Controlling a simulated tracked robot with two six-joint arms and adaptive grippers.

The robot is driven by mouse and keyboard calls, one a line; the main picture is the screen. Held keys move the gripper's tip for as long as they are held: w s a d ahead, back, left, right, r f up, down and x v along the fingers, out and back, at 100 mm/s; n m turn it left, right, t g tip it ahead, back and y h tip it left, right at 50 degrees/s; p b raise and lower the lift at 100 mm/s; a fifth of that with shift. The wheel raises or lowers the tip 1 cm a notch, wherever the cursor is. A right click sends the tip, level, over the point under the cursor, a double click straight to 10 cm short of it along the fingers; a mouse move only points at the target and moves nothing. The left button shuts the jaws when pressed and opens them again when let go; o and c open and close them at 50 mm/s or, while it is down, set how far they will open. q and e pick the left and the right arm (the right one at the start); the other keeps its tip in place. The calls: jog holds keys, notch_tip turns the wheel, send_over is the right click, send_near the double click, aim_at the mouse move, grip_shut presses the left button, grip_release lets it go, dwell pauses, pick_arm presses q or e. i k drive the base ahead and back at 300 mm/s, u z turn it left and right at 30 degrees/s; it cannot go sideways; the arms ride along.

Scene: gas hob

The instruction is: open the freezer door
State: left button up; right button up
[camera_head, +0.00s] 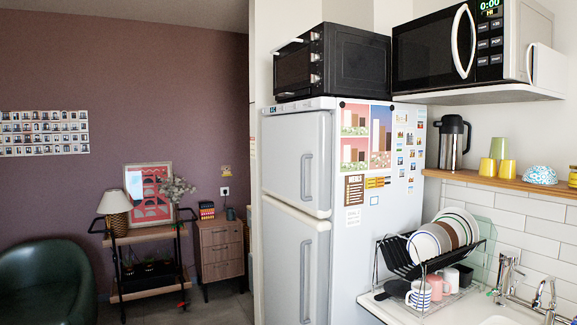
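A tall white fridge-freezer (345,207) stands in the middle of the head view, with its door side facing left. It has a shorter upper door (294,160) and a longer lower door (290,262). Both look shut, with a seam between them. The upper door has a grey vertical handle (307,177) near its right edge. The lower door has a similar longer handle (306,281). No label shows which door is the freezer's; the upper one is the smaller compartment. Neither of my grippers is in view.
A black oven (350,62) sits on top of the fridge. To the right are a counter with a dish rack (425,262) and a tap (506,278). A wooden cabinet (219,250) and a green chair (45,280) stand left. Bare floor (220,308) lies left of the doors.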

aim_at(298, 149)
jog(key=z, duration=0.05)
jog(key=i, duration=0.85)
jog(key=u, duration=0.2)
jog(key=k, duration=0.9)
jog(key=z, duration=0.15)
jog(key=i, duration=0.9)
jog(key=u, duration=0.45)
jog(key=i, duration=0.95)
jog(key=u, duration=0.3)
